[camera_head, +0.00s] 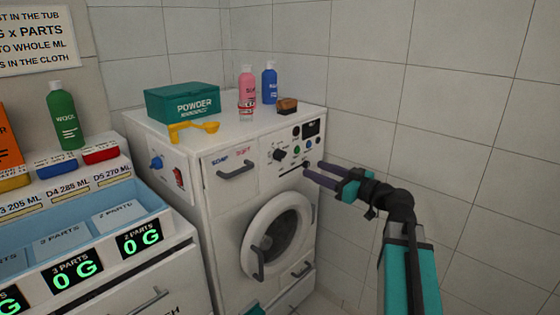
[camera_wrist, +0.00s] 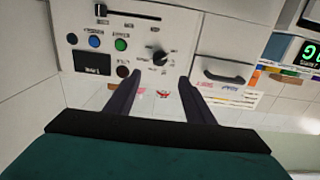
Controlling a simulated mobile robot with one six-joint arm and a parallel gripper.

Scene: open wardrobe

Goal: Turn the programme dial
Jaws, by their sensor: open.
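The programme dial (camera_head: 279,154) is a small black knob on the white front panel of the washing machine (camera_head: 222,205). In the wrist view the dial (camera_wrist: 158,57) shows beyond the tips of my two dark fingers, roughly centred between them, with marks around it. My gripper (camera_head: 314,169) is open and empty, in front of the panel's right side in the head view. In the wrist view my gripper (camera_wrist: 160,77) has its fingers spread wider than the dial. I see no contact with the dial.
Buttons (camera_wrist: 121,44), a dark display (camera_wrist: 92,64) and a slider (camera_wrist: 100,10) lie near the dial. A drawer handle (camera_head: 237,168) is left of it in the head view. Tiled wall is at right.

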